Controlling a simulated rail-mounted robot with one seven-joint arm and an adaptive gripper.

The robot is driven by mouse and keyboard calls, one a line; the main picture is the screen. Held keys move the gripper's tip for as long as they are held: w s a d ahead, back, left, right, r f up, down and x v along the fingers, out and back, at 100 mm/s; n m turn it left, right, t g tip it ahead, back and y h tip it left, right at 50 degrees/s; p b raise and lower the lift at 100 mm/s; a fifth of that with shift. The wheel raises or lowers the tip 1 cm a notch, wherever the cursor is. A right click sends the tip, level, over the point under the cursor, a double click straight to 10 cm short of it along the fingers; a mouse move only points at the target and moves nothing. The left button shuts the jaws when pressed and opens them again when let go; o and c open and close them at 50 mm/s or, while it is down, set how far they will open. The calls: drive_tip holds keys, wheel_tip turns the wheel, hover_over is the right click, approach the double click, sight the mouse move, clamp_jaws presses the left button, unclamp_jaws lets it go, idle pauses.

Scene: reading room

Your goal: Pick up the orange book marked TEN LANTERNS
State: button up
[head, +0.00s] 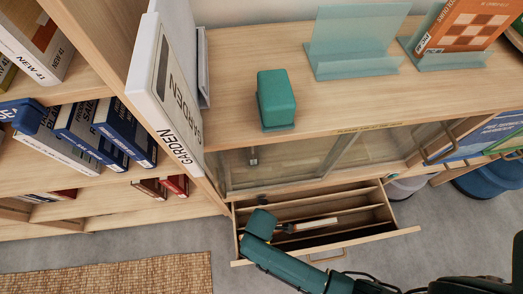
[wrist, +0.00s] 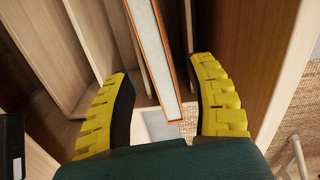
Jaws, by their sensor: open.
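A thin book with pale page edges and orange-brown cover edges (head: 318,223) stands in the open drawer (head: 407,231), among its dividers. Its title is not visible. In the wrist view this book (wrist: 153,45) runs between the two yellow fingers of my gripper (wrist: 162,78), with a gap on each side. My gripper is open and reaches into the drawer; in the head view its fingers (head: 284,229) are small and dark beside the book's left end. Another orange book (head: 470,28), with a checkered cover, leans on a clear stand at the top right; its title is cut off.
The drawer's thin dividers (head: 350,213) run close to the book. Above the drawer is a glass-fronted cabinet (head: 280,165) with a teal block (head: 276,98) on top. A bookshelf (head: 110,70) stands at left. A woven mat (head: 110,277) lies on the floor.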

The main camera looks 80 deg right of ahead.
wheel_tip(320, 180, down, 3)
drive_tip(key=shift+w+f+b, duration=0.1)
drive_tip(key=shift+f+b, duration=0.05)
drive_tip(key=shift+b, duration=0.55)
drive_tip(key=shift+c, duration=0.4)
clamp_jaws()
